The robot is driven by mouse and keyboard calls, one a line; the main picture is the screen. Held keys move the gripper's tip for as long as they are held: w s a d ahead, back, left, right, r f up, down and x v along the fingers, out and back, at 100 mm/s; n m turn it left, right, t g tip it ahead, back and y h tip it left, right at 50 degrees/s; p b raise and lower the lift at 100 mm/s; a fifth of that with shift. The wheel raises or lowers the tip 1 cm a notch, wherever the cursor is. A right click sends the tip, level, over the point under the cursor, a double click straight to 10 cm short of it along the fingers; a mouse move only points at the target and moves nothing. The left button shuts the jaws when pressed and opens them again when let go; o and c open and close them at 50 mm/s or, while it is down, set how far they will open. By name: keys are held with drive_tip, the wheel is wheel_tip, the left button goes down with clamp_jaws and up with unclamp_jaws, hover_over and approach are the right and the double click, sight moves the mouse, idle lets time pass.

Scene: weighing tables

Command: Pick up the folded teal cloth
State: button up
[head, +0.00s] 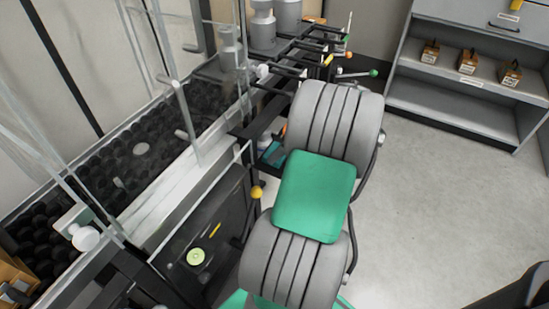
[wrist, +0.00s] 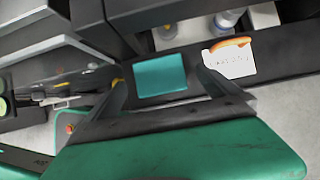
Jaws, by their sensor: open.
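The folded teal cloth (wrist: 160,75) lies flat on a dark shelf in the wrist view, as a small neat rectangle. My gripper (wrist: 161,80) is open, with one dark finger to each side of the cloth in the picture. The fingers appear apart from the cloth; the height between them is hard to tell. In the head view a small teal patch, likely the cloth (head: 275,153), shows beside my arm, partly hidden by it. My gripper is hidden behind my arm there.
A white card with an orange top (wrist: 230,62) lies right of the cloth, close to the right finger.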

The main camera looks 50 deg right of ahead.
drive_tip(key=x, duration=0.3)
drive_tip(key=shift+s+f+b, duration=0.1)
drive_tip(key=shift+b, duration=0.25)
drive_tip(key=shift+c, duration=0.6)
drive_tip(key=shift+a, duration=0.1)
drive_tip(key=c, duration=1.1)
drive_tip(key=shift+c, duration=0.2)
